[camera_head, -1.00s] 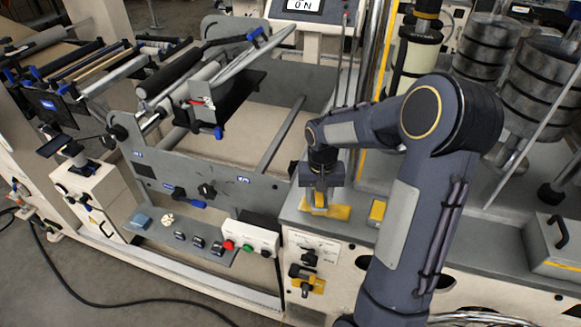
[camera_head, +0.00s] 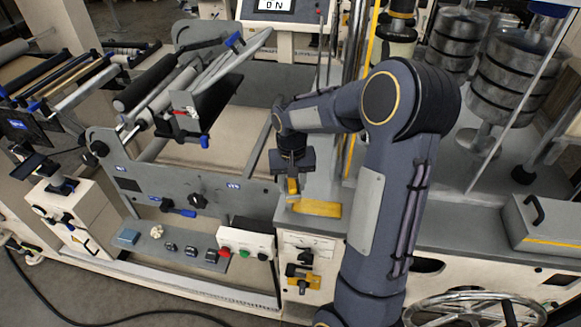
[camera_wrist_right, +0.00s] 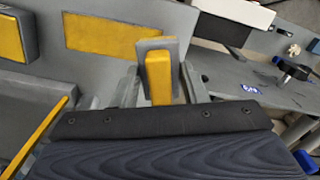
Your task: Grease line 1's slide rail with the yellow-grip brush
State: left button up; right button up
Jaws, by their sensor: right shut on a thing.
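My right gripper (camera_head: 292,190) is shut on the yellow-grip brush (camera_head: 293,187), just above the left end of a yellow pad on the grey machine top. In the right wrist view the brush's yellow grip (camera_wrist_right: 158,78) stands between the two grey fingers, with a grey part at its top end. The bristles cannot be made out. Which bar is line 1's slide rail is not clear; a grey bar (camera_head: 256,152) runs over the tan sheet left of the gripper. My left gripper is not in view.
The flat yellow pad (camera_head: 317,209) lies beside the brush. A yellow block (camera_wrist_right: 10,45) shows in the right wrist view. A control box (camera_head: 246,240) with red and green buttons is below left. Rollers (camera_head: 160,85) stand at left; a grey lidded box (camera_head: 545,222) is at right.

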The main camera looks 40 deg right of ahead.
jog(key=shift+w+r+p, duration=0.15)
jog(key=shift+r+p, duration=0.15)
jog(key=shift+r, duration=1.6)
